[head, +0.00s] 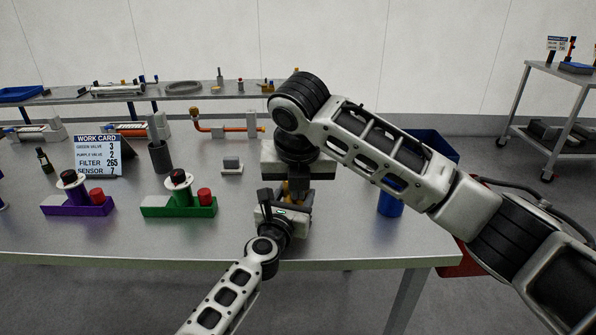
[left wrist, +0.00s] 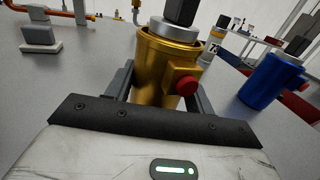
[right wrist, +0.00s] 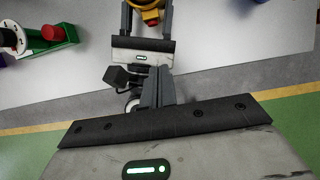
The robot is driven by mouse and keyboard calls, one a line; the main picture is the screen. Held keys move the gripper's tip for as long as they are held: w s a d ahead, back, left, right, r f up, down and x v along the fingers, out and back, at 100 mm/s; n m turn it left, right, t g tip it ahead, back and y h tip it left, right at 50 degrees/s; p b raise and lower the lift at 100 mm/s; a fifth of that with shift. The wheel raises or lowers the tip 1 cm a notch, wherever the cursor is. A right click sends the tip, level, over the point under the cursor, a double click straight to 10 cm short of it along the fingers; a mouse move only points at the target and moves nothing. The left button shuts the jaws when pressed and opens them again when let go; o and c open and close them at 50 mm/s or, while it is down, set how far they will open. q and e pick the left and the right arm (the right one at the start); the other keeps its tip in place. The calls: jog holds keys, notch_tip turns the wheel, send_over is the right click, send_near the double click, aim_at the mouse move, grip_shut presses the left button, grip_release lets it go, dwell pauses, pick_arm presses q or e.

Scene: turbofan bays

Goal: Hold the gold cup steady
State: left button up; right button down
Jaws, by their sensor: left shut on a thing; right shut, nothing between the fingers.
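My left gripper (left wrist: 165,85) is shut on the gold cup (left wrist: 150,65), with one finger on each side. The cup stands upright and has a red knob (left wrist: 187,86) on its side. A grey collar with a dark post shows at the cup's mouth. In the head view the cup is mostly hidden behind my grippers. My right gripper (right wrist: 160,82) is shut and empty, above the left gripper and apart from the cup.
A green valve block (head: 180,207) and a purple one (head: 78,206) stand to the left, with a work card (head: 98,156) behind. A blue container (head: 390,202) is right of the cup. A small grey block (head: 232,166) stands behind left. The front table edge is close.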

pick_arm(q)
jog(key=shift+a+f, duration=0.2)
pick_arm(e)
jog(key=shift+v, duration=2.35)
pick_arm(q)
jog(key=o, duration=1.2)
pick_arm(e)
jog(key=shift+w, duration=0.1)
pick_arm(q)
jog(key=shift+s+r, duration=0.1)
